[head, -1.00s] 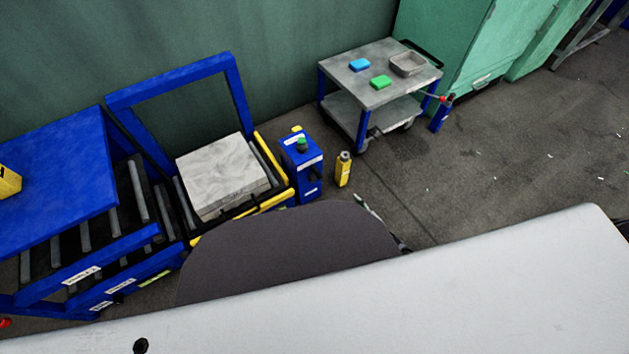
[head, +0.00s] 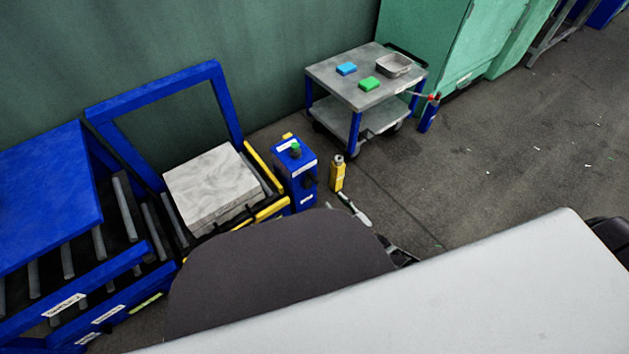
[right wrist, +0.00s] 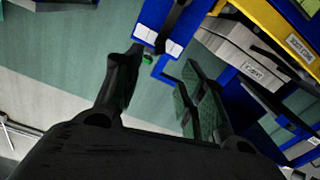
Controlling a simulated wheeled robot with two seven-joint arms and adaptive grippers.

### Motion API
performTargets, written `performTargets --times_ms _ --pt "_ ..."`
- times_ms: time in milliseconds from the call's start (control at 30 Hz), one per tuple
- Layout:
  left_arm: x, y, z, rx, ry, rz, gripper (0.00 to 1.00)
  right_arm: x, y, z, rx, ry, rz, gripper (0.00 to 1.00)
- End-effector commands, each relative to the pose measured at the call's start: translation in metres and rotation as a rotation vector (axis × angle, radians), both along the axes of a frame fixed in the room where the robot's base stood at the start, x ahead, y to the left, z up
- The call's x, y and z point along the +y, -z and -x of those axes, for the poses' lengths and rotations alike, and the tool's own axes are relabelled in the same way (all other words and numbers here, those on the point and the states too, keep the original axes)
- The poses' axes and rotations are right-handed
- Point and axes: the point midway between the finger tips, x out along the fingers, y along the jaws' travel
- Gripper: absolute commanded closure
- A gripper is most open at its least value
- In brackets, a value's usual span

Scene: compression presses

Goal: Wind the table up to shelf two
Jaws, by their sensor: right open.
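A roller table (head: 262,212) with yellow edges stands at the left in the head view, carrying a grey marbled block (head: 212,183). A blue rack (head: 110,295) with rollers and white labels adjoins it on the left. A blue pedestal (head: 299,178) with a green button (head: 295,150) stands right of the table; it also shows in the right wrist view (right wrist: 155,22). My left gripper is not in view.
A yellow bottle (head: 338,175) stands on the floor beside the pedestal. A grey cart (head: 330,75) behind holds a blue block (head: 346,69), a green block (head: 370,84) and a tray (head: 394,65). A blue bottle (head: 429,115) stands near it.

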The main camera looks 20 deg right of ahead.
Motion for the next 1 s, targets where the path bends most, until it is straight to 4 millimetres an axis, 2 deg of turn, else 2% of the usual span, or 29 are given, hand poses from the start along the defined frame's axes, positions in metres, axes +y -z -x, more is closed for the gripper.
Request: performTargets --times_ms 333,1000 --pt "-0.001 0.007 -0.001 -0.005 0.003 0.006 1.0 0.006 0.001 -0.017 -0.001 0.001 0.0 0.59" --pt "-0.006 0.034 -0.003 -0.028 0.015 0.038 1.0 0.032 0.002 -0.088 -0.001 0.001 0.001 0.59"
